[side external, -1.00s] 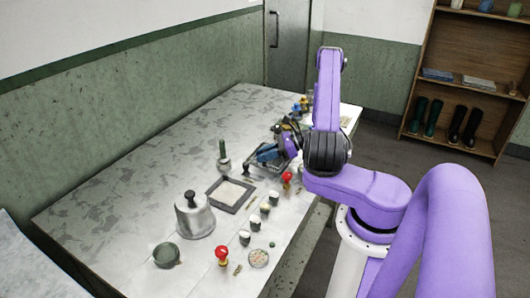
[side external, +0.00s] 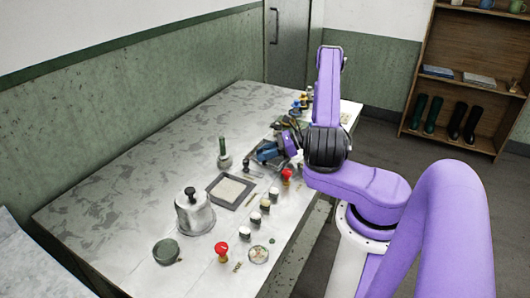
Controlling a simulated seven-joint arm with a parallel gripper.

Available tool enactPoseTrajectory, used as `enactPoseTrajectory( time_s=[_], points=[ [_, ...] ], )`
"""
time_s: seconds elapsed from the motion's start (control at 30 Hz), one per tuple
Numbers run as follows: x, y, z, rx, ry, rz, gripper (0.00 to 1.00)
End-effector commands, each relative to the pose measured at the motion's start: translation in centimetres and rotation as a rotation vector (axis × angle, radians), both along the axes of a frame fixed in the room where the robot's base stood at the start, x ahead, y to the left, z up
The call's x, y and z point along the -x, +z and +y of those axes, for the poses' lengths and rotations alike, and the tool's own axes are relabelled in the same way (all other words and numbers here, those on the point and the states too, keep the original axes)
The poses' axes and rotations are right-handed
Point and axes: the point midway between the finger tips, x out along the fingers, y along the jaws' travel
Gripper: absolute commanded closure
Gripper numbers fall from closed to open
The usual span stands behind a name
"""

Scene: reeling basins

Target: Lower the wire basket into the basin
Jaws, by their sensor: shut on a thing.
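My gripper (side external: 270,151) is at the right side of the table, low over its top, at the end of the purple arm. It looks small and is partly covered by my own wrist. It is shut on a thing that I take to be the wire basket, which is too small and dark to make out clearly. Dark and grey shapes lie close around and below the gripper. I cannot tell which of them is the basin, or whether the basket touches it.
A metal pot (side external: 194,215), a dark green bowl (side external: 166,252), a red-topped item (side external: 221,249) and several small cups stand in front. The table's left half is clear.

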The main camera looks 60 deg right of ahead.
Motion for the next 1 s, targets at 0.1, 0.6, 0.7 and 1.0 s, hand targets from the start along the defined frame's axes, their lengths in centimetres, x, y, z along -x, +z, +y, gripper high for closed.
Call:
enactPoseTrajectory(
  time_s=[0.1, 0.6, 0.7, 1.0],
  points=[
    [-0.01, -0.08, 0.00, 0.001, 0.000, -0.001, 1.00],
    [0.00, -0.08, 0.01, 0.000, 0.000, 0.000, 0.33],
    [0.00, -0.08, 0.01, 0.000, 0.000, 0.000, 0.23],
    [-0.02, 0.26, -0.01, 0.001, 0.000, -0.001, 0.23]
  ],
)
